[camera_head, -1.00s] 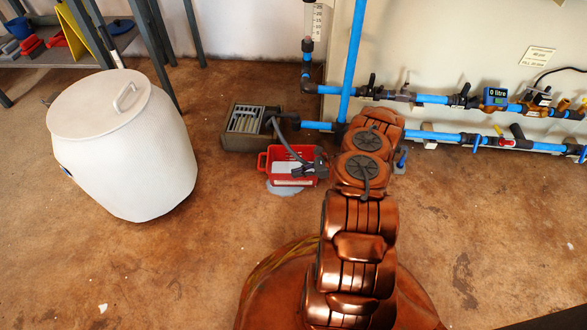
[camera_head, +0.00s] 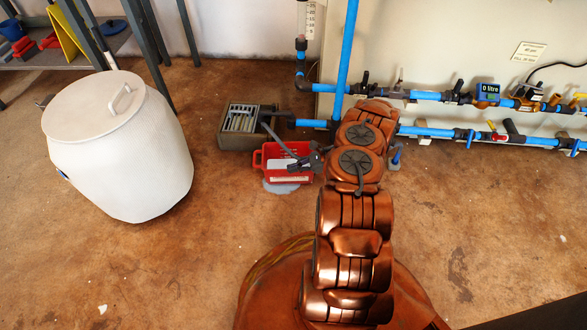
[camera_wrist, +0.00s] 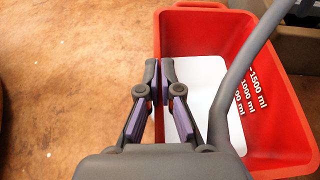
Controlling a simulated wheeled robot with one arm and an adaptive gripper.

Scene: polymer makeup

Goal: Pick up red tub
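The red tub (camera_head: 262,158) sits on the floor near the wall pipes, with a pale bottom or contents inside. My gripper (camera_head: 306,162) is at its right side in the head view. In the wrist view, the red tub (camera_wrist: 285,120) has white volume marks up to 1500 ml on its inner wall. My gripper (camera_wrist: 160,85) straddles the tub's near-left wall there, one finger outside and one inside. The fingers are close together with the red wall between them. Part of the tub is hidden behind my gripper and its curved grey cable or bar.
A pale puddle (camera_head: 280,188) lies by the tub. A grey grated drain box (camera_head: 228,141) stands just behind it. A white lidded barrel (camera_head: 120,150) stands left. Blue pipes (camera_head: 425,131) with valves run along the wall to the right. Open floor lies in front.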

